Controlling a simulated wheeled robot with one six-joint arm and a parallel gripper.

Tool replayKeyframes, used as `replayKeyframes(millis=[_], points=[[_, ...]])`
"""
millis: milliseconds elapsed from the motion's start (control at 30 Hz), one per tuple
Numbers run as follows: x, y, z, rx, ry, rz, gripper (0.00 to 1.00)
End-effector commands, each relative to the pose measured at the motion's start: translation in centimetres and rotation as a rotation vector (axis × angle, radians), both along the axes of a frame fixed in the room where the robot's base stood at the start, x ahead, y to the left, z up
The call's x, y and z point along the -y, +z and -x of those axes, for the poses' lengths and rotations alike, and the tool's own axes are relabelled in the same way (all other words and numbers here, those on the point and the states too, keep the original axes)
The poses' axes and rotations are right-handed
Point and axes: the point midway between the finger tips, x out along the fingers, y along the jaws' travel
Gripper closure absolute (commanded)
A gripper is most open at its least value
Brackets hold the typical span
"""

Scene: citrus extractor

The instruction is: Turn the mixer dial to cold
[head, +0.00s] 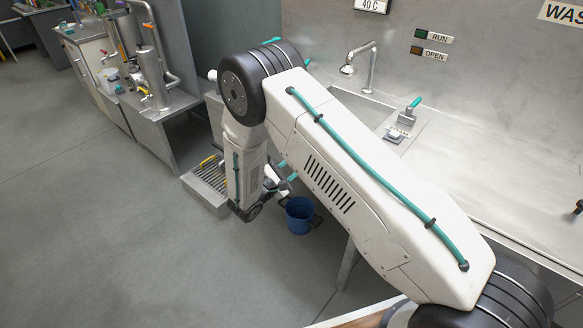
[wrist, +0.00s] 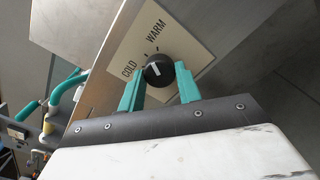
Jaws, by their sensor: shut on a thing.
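The mixer dial (wrist: 157,73) is a round black knob with a short white mark, in the wrist view. It sits on a cream plate (wrist: 178,45) lettered COLD at its left and WARM above. The white mark lies on the upper left part of the knob; which tick it lines up with is hard to tell. My gripper (wrist: 162,77) has its two teal fingers on either side of the knob, shut on it. In the head view my arm hides the dial and the fingers cannot be made out clearly.
A blue bucket (head: 299,216) stands on the floor under the sink counter (head: 465,160), by a grated step (head: 208,182). A tap (head: 362,62) rises from the counter. Steel equipment (head: 150,75) stands on a bench at the left. The grey floor (head: 90,220) at the left is clear.

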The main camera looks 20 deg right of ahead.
Motion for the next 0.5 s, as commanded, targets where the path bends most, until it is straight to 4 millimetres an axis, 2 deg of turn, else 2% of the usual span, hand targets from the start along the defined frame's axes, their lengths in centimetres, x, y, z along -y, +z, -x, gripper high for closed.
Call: replayKeyframes(millis=[500], points=[[-0.05,0.01,0.03,-0.406,0.001,0.277,0.89]])
